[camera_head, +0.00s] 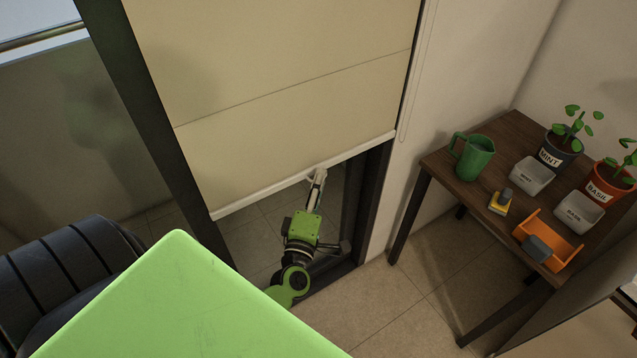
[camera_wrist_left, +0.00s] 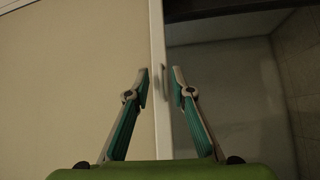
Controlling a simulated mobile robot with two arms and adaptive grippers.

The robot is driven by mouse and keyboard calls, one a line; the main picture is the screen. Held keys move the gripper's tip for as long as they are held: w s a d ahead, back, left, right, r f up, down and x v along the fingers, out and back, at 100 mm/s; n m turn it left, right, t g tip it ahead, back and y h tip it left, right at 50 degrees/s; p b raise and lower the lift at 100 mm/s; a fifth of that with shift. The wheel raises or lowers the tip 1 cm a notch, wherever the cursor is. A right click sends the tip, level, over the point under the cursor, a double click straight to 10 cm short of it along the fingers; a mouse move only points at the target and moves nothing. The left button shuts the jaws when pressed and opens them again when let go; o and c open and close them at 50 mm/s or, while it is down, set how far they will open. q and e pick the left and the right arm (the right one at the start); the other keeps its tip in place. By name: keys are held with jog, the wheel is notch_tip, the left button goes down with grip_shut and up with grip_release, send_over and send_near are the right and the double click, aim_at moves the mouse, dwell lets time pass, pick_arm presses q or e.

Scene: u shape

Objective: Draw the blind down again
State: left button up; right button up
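The beige blind (camera_head: 290,100) hangs over the dark-framed opening, with a gap below its pale bottom bar (camera_head: 255,196). The bar slants up to the right in the head view. My left gripper (camera_head: 319,174) is at the bar, right of its middle. In the left wrist view, the blind (camera_wrist_left: 75,85) fills the left side and the bar (camera_wrist_left: 157,40) runs upright between my fingertips (camera_wrist_left: 160,73). The fingers are apart, with visible space around a small pull on the bar (camera_wrist_left: 161,88). Whether either finger touches it is unclear. My right gripper is out of view.
A dark wooden table (camera_head: 483,187) stands right of the opening, holding a green jug (camera_head: 474,158), potted plants (camera_head: 563,147), small white trays (camera_head: 531,176) and an orange caddy (camera_head: 548,240). A dark ribbed object (camera_head: 60,275) is at lower left. Tiled floor (camera_head: 400,290) is clear between.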

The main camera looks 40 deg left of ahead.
pick_arm(q)
jog(key=v, duration=1.2)
dwell(0.3)
jog(key=s+d+f+m+g+h, duration=0.25)
jog(key=f+m, duration=0.25)
jog(key=f, duration=0.6)
jog(key=s+d+f+m+g+h, duration=0.25)
jog(key=d+f+m, duration=0.2)
jog(key=f, duration=0.55)
jog(key=s+d+f+m+g+h, duration=0.25)
jog(key=f+m, duration=0.35)
jog(key=f, duration=0.5)
jog(key=s+a+f+m+g, duration=0.2)
jog(key=s+f+m+g, duration=0.2)
jog(key=s+f, duration=0.4)
jog(key=s+a+f+m+g, duration=0.2)
jog(key=s+f, duration=0.6)
jog(key=s, duration=0.8)
jog(key=m+g, duration=0.2)
jog(key=g, duration=0.1)
jog(key=shift+s+a+f, duration=0.15)
jog(key=shift+a+f, duration=0.1)
jog(key=shift+f, duration=0.05)
